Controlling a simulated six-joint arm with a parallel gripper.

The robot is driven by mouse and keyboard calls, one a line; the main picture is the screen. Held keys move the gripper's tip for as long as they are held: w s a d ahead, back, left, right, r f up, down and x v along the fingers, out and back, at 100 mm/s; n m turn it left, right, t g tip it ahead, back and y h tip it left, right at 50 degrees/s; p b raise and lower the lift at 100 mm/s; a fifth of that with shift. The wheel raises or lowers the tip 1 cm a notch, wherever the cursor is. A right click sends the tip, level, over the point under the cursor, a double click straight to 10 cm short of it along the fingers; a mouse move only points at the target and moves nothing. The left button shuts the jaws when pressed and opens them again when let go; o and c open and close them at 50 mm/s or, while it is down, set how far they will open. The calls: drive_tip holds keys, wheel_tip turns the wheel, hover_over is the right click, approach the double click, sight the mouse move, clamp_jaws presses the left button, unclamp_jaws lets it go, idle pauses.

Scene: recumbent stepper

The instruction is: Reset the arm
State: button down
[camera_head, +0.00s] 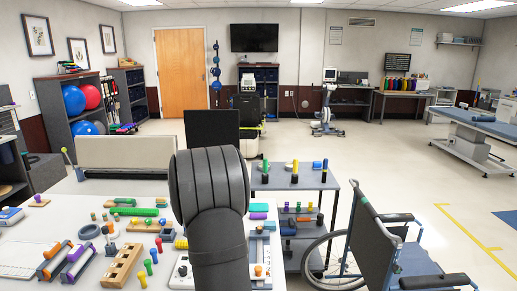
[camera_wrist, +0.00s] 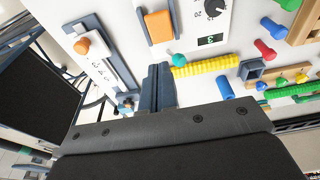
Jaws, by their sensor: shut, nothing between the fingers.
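In the head view my dark grey arm rises in the middle of the picture over the white table (camera_head: 20,233), and its gripper end is hidden behind it. In the wrist view my gripper (camera_wrist: 158,72) shows as two dark fingers closed together with nothing between them. The fingers point at the tabletop beside a teal knob and a yellow ribbed bar (camera_wrist: 207,65). I cannot tell how far above the table the fingertips are.
Pegs, a wooden block with holes (camera_head: 121,267) and slider devices crowd the table's left side. A dial box (camera_wrist: 212,15) and an orange-knobbed slider panel (camera_wrist: 98,60) lie near the gripper. A grey cart (camera_head: 290,183) and a wheelchair (camera_head: 385,245) stand right; open floor lies beyond.

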wheel_tip(320, 180, down, 4)
drive_tip(key=w+g, duration=0.2)
wheel_tip(320, 180, up, 8)
drive_tip(key=s+t, duration=0.1)
drive_tip(key=shift+f, duration=0.2)
drive_tip(key=shift+s, duration=0.1)
drive_tip(key=c, duration=2.1)
unclamp_jaws()
